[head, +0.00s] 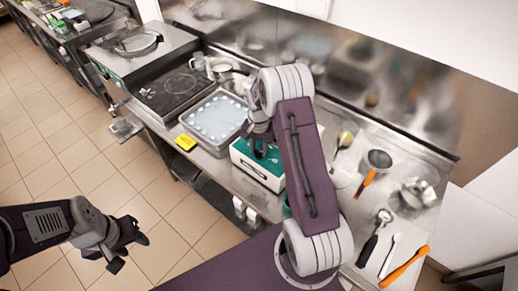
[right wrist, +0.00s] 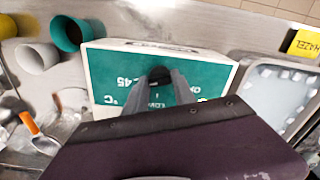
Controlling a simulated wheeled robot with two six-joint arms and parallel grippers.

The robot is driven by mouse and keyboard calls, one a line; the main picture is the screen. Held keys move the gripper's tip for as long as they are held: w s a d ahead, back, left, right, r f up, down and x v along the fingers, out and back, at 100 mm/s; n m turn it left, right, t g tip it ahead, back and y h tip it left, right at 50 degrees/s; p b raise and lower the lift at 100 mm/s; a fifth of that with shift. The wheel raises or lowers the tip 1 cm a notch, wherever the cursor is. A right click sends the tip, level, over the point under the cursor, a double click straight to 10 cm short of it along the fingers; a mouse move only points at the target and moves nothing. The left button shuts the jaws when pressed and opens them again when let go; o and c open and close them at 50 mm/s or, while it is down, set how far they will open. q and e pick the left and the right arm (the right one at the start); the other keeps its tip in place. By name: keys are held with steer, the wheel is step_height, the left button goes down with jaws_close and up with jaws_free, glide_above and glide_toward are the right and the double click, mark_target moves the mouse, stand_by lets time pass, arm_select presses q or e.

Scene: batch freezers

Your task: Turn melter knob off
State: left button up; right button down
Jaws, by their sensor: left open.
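The melter (head: 257,170) is a white box with a teal front panel, standing on the steel counter. The right wrist view shows the panel (right wrist: 117,82) upside down, with white "45", "°C" and other lettering. The dark round melter knob (right wrist: 160,74) is at the middle of the panel. My right gripper (right wrist: 161,84) is at the panel, its two grey fingers close together on either side of the knob. The knob's pointer is hidden. My left gripper (head: 128,245) is open and empty, above the tiled floor at the lower left, away from the counter.
A pale tray (head: 214,121) and a yellow label (head: 186,142) lie left of the melter. A dark hob (head: 172,90) is beyond. The floor is clear.

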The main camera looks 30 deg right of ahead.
steer(key=shift+n, duration=0.3)
steer(key=n, duration=0.6)
steer(key=shift+w+r, duration=0.1)
steer(key=n, duration=0.7)
steer(key=shift+n+b, duration=0.3)
steer(key=shift+b, duration=0.05)
steer(key=n, duration=0.3)
steer(key=shift+w+n, duration=0.1)
steer(key=shift+n, duration=0.3)
steer(key=n, duration=0.3)
steer(key=shift+r+n, duration=0.1)
steer(key=shift+n, duration=0.2)
steer(key=n, duration=0.6)
steer(key=shift+n, duration=0.3)
